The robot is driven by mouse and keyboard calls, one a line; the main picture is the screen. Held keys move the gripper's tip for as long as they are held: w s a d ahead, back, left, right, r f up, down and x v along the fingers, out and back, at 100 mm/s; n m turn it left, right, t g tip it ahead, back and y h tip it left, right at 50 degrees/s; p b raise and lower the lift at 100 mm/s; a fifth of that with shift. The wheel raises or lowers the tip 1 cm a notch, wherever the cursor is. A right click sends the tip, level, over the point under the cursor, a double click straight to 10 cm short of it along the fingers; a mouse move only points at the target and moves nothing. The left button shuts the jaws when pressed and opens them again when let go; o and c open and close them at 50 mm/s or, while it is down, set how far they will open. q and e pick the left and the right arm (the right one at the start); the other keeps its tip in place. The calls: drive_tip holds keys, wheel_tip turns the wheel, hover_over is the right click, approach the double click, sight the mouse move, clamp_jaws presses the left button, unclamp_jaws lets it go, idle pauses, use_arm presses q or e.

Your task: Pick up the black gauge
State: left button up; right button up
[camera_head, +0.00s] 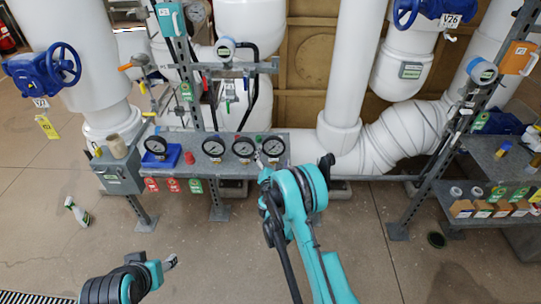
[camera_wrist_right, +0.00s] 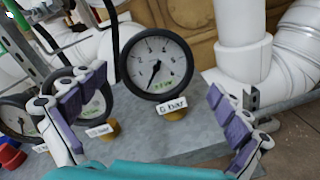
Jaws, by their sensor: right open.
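Several round gauges with black rims and white faces stand on a grey shelf. The rightmost gauge (camera_head: 273,147) stands upright near its right end. In the right wrist view a large gauge (camera_wrist_right: 157,62), tagged 6 bar, stands on a brass foot between and beyond the fingers of my right gripper (camera_wrist_right: 157,90). That gripper is open and empty; contact with the gauge is not visible. In the head view my right gripper (camera_head: 267,167) is mostly hidden by its arm, at the shelf's front edge. My left gripper (camera_head: 171,262) is low over the floor, away from the shelf; its jaws are too small to judge.
Other gauges (camera_head: 213,148) stand close to the left; another (camera_head: 156,146) sits on a blue block (camera_head: 166,157). The grey shelf (camera_head: 200,170) has coloured tags on its front. White pipes (camera_head: 345,75) rise behind.

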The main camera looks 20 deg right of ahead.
sight(274, 148)
drive_tip(key=b+x, duration=0.2)
drive_tip(key=x, duration=0.2)
drive_tip(key=shift+w+r, duration=0.15)
drive_tip(key=shift+w, duration=0.25)
drive_tip(key=shift+w+d+r, duration=0.1)
drive_tip(key=shift+w+d, duration=0.1)
drive_tip(key=shift+w, duration=0.2)
drive_tip(key=shift+c, duration=0.3)
drive_tip(key=c, duration=0.9)
drive_tip(key=shift+c, duration=0.2)
